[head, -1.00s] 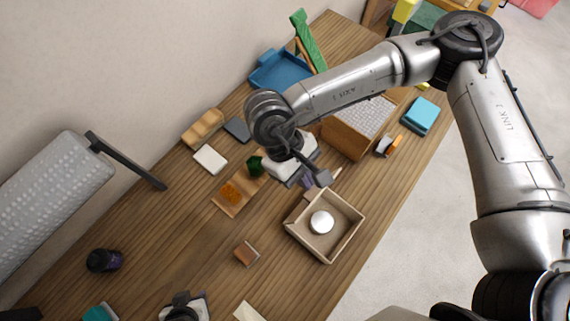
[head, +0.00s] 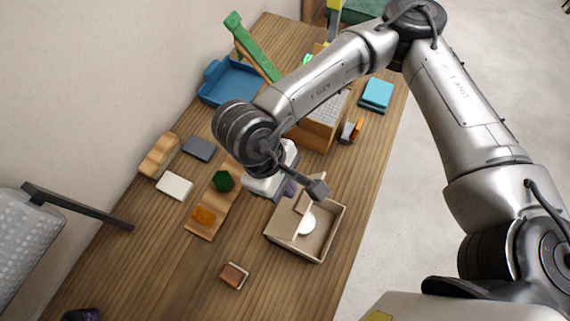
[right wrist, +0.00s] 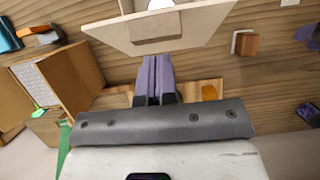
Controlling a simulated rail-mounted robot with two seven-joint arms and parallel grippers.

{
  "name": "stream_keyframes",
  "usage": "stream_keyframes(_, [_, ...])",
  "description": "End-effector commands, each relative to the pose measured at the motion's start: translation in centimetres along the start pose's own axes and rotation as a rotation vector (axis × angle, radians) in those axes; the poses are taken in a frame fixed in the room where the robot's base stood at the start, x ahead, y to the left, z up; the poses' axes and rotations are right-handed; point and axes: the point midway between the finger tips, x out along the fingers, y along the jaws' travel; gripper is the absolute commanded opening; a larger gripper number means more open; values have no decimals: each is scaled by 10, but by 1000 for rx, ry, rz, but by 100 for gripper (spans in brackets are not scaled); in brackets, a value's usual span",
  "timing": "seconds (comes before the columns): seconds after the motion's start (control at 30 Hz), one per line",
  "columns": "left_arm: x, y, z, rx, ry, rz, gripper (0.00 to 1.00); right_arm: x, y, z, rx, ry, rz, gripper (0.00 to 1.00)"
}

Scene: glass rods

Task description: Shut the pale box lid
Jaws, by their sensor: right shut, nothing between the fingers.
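The pale open-topped box (head: 326,240) stands near the table's right edge in the head view. A round white object (head: 307,223) lies in it, partly covered from view. Its pale lid (head: 285,224) is tilted over the box's left part, not flat; in the right wrist view the lid (right wrist: 105,35) has a small block (right wrist: 157,42) on its face. My right gripper (head: 289,188) is shut and empty at the lid's side of the box. In the right wrist view its purple fingertips (right wrist: 154,60) are just below the block; contact is unclear. My left gripper is out of view.
A wooden tray with a green piece (head: 223,181) and an orange piece (head: 204,216) lies left of the box. A small brown block (head: 234,275) lies in front.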

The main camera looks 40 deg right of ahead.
Motion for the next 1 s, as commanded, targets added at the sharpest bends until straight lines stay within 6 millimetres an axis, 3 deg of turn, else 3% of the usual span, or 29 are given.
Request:
stream_keyframes(0.77, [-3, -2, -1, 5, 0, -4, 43, -18, 0, 7, 0, 0, 0, 0])
stream_keyframes(1.0, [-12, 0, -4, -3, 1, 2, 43, -49, 0, 20, 1, 3, -1, 0])
